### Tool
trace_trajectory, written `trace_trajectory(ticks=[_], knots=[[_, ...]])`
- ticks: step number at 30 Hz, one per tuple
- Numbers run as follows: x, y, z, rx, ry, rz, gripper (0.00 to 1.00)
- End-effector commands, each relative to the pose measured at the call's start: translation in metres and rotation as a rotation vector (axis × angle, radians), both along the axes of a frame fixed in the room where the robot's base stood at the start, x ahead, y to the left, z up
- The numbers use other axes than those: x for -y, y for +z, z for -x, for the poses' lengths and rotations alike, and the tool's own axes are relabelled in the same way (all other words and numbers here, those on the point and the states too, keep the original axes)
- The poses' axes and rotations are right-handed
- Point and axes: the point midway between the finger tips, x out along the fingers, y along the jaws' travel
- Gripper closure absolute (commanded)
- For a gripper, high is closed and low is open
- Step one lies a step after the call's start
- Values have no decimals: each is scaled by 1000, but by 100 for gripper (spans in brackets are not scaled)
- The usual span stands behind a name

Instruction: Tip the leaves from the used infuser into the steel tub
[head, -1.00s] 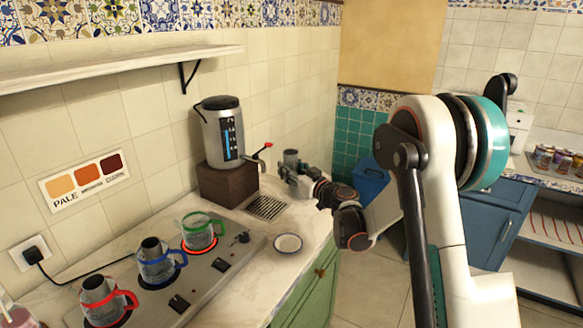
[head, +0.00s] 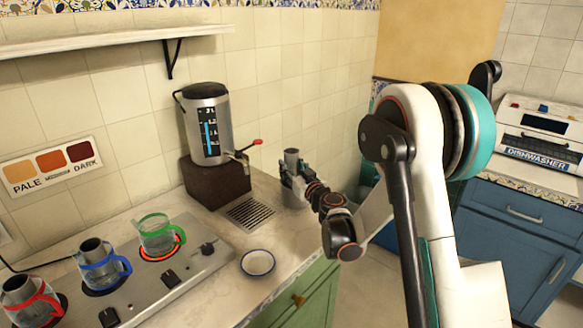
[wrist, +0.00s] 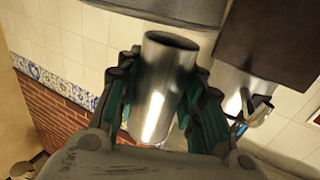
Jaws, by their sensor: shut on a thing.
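The used infuser, a shiny steel cylinder (wrist: 158,95), is between the fingers of my gripper (wrist: 155,112) in the wrist view, with one dark round end showing. In the head view the infuser (head: 291,157) stands roughly upright in my gripper (head: 291,172), above the far right end of the counter. The steel tub (head: 292,199) shows as a grey shape below my gripper, partly hidden by it. A large grey surface at the top edge of the wrist view seems to be the tub (wrist: 170,8). I cannot see leaves.
The samovar (head: 208,127) stands on a brown box (head: 214,182), its red-handled tap reaching towards my gripper. A drain grate (head: 250,213), a white saucer (head: 257,262) and the hob with green (head: 158,236), blue (head: 99,266) and red-handled (head: 30,300) teapots are nearer.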

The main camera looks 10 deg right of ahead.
Motion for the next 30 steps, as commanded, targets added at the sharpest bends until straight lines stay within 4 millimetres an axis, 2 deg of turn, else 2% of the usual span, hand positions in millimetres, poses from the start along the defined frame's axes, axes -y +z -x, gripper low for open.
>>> trace_trajectory(ticks=[4, 30], knots=[[0, -14, 0, 0, 0, -1, 89], [-22, 5, 17, -357, 2, -447, 89]])
